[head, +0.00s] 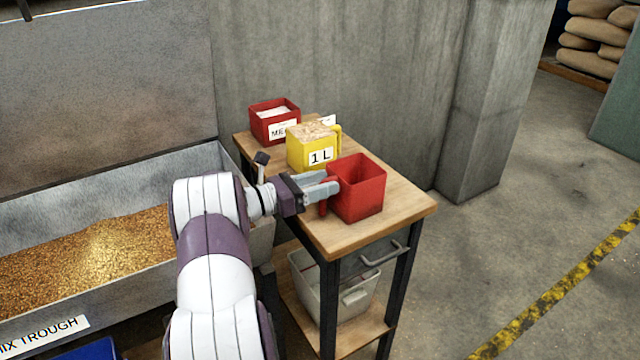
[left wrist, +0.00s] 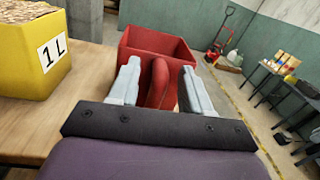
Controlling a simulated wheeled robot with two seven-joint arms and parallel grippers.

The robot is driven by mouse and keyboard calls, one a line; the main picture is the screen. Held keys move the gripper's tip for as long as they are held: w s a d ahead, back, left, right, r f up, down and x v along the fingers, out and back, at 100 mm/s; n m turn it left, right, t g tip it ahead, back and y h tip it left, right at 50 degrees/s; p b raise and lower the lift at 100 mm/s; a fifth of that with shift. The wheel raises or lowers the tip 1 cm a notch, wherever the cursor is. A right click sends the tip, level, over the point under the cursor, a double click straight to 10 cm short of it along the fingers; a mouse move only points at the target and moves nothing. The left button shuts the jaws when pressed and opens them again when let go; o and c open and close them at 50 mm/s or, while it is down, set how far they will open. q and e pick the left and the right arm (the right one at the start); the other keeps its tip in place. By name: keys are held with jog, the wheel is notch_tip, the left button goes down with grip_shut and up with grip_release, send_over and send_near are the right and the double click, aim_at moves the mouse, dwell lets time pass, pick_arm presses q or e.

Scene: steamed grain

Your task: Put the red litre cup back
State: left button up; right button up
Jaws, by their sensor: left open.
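The red litre cup (head: 358,189) stands upright on the wooden table (head: 408,205), near its front right corner, and looks empty. In the left wrist view the red cup (left wrist: 160,43) is straight ahead, with its handle (left wrist: 159,82) towards me. My left gripper (head: 328,187) is open, with one finger on each side of the handle. In the left wrist view, gaps show between the handle and the fingers of my left gripper (left wrist: 159,85). The cup's front label, if any, is hidden. My right gripper is not in view.
A yellow cup marked 1 L (head: 312,150), full of flakes, stands just behind the red cup. A red box (head: 274,122) with white contents stands at the table's back. The grain trough (head: 90,255) lies left. A pale bin (head: 335,290) sits on the lower shelf.

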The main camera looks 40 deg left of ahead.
pick_arm(q)
jog(key=shift+r+p, duration=0.3)
jog(key=b+v, duration=0.1)
jog(key=v, duration=1.1)
jog(key=shift+f, duration=0.15)
